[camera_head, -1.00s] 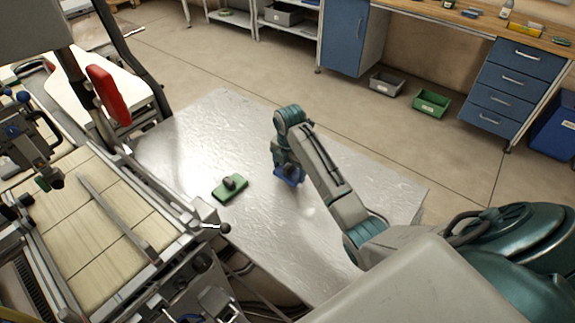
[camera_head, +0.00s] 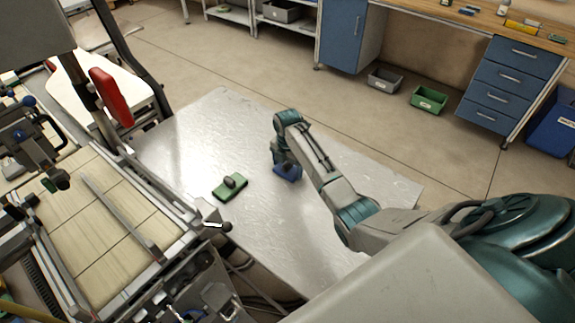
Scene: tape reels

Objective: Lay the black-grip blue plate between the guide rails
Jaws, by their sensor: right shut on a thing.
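The blue plate (camera_head: 291,175) is at the middle of the bright metal table (camera_head: 230,125) in the head view. My right gripper (camera_head: 286,165) points down over it and is shut on its grip, which is mostly hidden by the gripper. I cannot tell whether the plate touches the table or hangs just above it. The guide rails seem to be the grey bar (camera_head: 118,214) and the side rail (camera_head: 158,185) on the machine bed at the left, with bare pale panels between them. My left gripper is not in view.
A green plate with a dark grip (camera_head: 230,187) lies on the table, left of the blue one. The machine's lever with a black knob (camera_head: 226,227) sticks out near the table's left edge. A red handle (camera_head: 111,96) stands above the bed. Table around the plates is clear.

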